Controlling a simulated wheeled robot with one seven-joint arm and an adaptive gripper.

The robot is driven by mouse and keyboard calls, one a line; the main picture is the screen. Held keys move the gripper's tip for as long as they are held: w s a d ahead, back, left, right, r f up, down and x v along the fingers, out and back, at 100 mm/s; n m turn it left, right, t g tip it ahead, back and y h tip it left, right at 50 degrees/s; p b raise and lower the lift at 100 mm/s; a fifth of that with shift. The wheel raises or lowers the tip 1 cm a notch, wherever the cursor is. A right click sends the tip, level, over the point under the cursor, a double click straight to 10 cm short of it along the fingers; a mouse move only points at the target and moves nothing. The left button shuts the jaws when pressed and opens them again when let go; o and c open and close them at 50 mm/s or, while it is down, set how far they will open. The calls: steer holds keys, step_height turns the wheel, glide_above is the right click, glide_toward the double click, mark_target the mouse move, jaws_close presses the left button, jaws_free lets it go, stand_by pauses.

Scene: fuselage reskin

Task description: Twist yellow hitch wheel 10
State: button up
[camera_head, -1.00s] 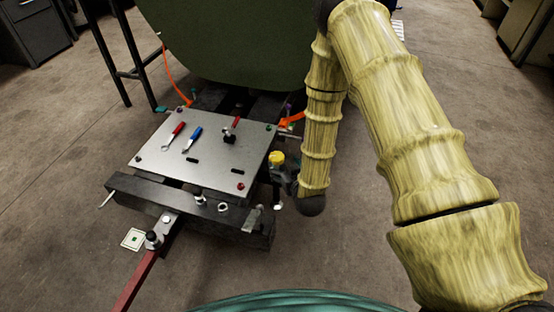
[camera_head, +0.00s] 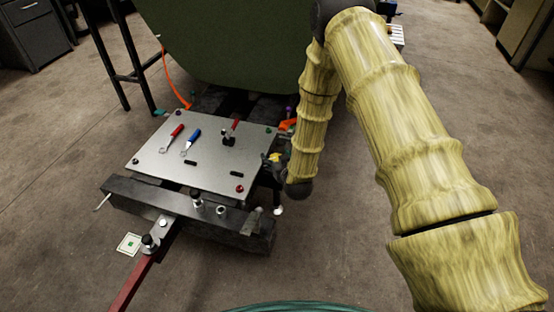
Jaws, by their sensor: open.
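The yellow hitch wheel (camera_head: 274,157) is at the right edge of the metal plate on the cart, low beside its corner. Only a small yellow patch of it shows; dark parts cover the rest. My gripper (camera_head: 269,173) is a dark shape right at the wheel, at the end of my forearm, and is open. The picture is too small to show whether its fingers are around the wheel or beside it, or whether they touch it.
The metal plate (camera_head: 207,151) carries a red-handled wrench (camera_head: 173,136), a blue-handled wrench (camera_head: 191,140) and a red-handled tool (camera_head: 231,130). A dark beam (camera_head: 180,206) and a red tow bar (camera_head: 135,280) are in front. A green fuselage panel (camera_head: 235,45) stands behind.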

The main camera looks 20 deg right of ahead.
steer(key=shift+c, duration=0.3)
steer(key=c, duration=1)
